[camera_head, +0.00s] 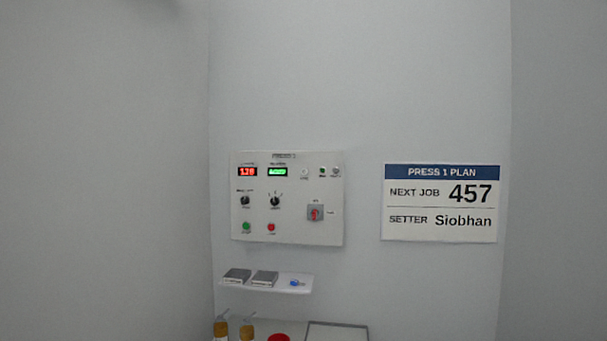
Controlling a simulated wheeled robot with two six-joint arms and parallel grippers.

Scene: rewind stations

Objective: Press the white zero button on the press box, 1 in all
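The press box (288,197) is a pale panel on the back wall, left of the picture's middle. A small white button (304,173), which looks like the zero button, sits in its top row, right of the green display (278,171); its label is too small to read. A red display (247,171) is at the top left. Below are two black knobs, a green button (247,227), a red button (271,227) and a red-and-grey rotary switch (315,213). Neither of my grippers is in view.
A small white shelf (304,290) under the box holds two dark-topped blocks and a blue item (294,283). Below it, a surface at the bottom edge carries two yellow-brown bottles and a red round thing (278,338). A sign (440,203) hangs to the right.

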